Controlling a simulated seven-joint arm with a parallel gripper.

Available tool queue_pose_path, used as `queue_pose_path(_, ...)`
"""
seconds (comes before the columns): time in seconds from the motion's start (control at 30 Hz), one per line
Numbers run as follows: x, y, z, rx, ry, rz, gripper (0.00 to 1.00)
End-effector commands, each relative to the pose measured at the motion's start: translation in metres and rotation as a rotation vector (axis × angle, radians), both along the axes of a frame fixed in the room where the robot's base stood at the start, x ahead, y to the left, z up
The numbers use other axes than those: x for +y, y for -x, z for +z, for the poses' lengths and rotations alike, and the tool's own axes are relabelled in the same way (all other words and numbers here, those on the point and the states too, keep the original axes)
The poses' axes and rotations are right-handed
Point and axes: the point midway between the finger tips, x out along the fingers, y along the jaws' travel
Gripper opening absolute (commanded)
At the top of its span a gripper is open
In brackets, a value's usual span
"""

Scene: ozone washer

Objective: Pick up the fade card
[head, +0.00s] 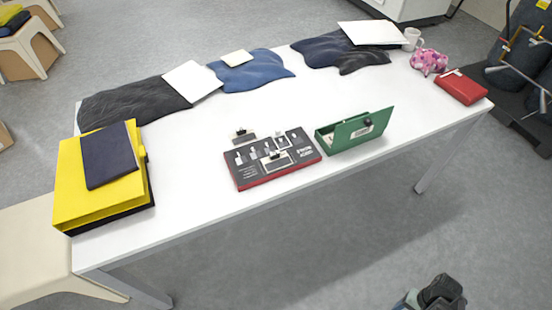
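No label that reads "fade card" is legible, so I cannot tell for certain which card it is. A white card (192,81) lies on a black cloth at the left. A small cream card (237,58) lies on a blue cloth in the middle. A larger white card (373,32) lies partly on a dark cloth at the back right. What appears to be my gripper (436,293) is a dark shape at the bottom edge, off the table's near side and apart from all the cards. Its fingers cannot be made out.
The white table (200,205) has free room along its near left side.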

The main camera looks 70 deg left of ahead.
Motion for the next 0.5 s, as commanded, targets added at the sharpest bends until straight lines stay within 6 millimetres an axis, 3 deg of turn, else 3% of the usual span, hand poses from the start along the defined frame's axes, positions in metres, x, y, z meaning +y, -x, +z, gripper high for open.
queue_pose_path(0.03,0.02,-0.01,0.01,-0.023,-0.014,0.04,0.66)
queue_pose_path(0.2,0.081,-0.03,0.043,-0.087,-0.058,0.156,0.66)
queue_pose_path(0.5,0.196,-0.036,0.113,-0.187,-0.149,0.364,0.66)
